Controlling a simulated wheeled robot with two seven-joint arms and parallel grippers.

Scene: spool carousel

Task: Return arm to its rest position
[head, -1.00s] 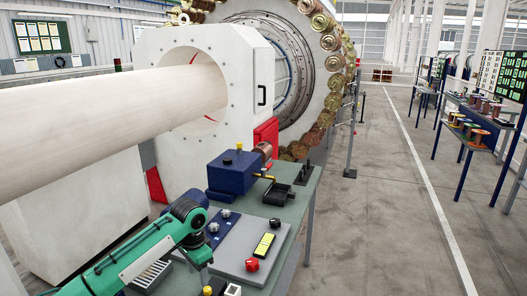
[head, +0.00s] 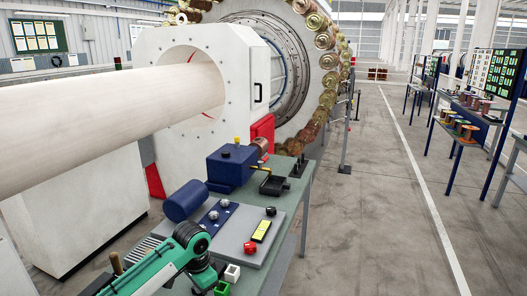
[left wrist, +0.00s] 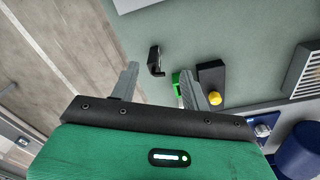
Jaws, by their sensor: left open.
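My left arm (head: 165,268), green with a dark joint, comes in from the lower left of the head view. It is over the near left part of the workbench. In the left wrist view, my left gripper (left wrist: 160,84) has its two grey fingers spread apart with nothing held between them. Beyond the fingers are a black bracket (left wrist: 156,60), a small green block (left wrist: 176,83) and a black box with a yellow button (left wrist: 211,78). In the head view the fingers cannot be made out clearly. My right gripper is in neither current view.
The green-grey workbench (head: 290,240) carries a blue cylinder (head: 186,200), a blue box unit (head: 232,168), a grey panel with knobs, and small white (head: 232,273) and green (head: 222,288) blocks. A large white machine stands behind. Clear floor (head: 375,220) lies to the right.

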